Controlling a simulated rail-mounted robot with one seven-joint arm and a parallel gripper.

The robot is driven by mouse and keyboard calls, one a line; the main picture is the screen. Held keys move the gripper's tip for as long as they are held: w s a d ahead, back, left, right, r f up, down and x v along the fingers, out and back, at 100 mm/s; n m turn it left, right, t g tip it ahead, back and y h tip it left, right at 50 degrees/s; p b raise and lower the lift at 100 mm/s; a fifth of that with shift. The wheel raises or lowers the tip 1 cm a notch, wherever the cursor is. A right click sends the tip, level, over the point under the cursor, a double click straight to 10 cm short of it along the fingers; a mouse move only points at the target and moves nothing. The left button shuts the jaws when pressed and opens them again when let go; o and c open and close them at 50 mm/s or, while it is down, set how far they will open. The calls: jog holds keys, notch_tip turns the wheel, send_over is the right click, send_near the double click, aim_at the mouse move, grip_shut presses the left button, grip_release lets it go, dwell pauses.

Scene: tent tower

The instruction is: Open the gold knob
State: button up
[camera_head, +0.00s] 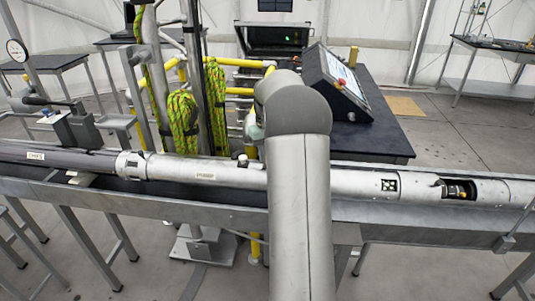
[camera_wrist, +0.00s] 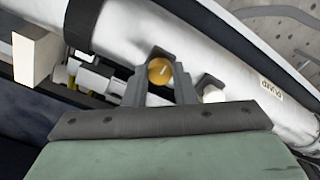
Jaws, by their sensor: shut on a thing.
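The gold knob (camera_wrist: 159,71) shows in the wrist view, a round gold cap on the side of the white tube (camera_wrist: 225,62). My gripper (camera_wrist: 160,68) has its two grey fingers on either side of the knob and is shut on it. A pale round knob (camera_wrist: 213,95) sits on the tube just right of the fingers. In the head view, the long tube (camera_head: 230,174) lies along a metal trough, and my arm crosses in front of it. The gold knob and my fingertips are hidden there.
A tablet-like control panel (camera_head: 340,80) stands on a dark table behind the trough. Green-yellow ropes (camera_head: 182,120) hang on posts left of my arm. A tube section with an opening (camera_head: 458,190) lies to the right. Side tables stand at the back.

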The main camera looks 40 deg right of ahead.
jog(key=o, duration=1)
notch_tip(320, 180, up, 18)
jog(key=shift+f, duration=0.25)
jog(key=s+a+f+n, duration=0.15)
jog(key=s+a, duration=0.25)
jog(key=a, duration=0.6)
jog(key=s+a+f, duration=0.3)
jog(key=a, duration=0.7)
jog(key=s+a+f, duration=0.6)
jog(key=s, duration=0.4)
jog(key=s+a+f, duration=0.6)
jog(key=s+f, duration=0.1)
jog(key=s, duration=0.3)
jog(key=shift+a+n+t, duration=0.3)
jog(key=shift+n+t, duration=0.05)
jog(key=shift+t, duration=0.05)
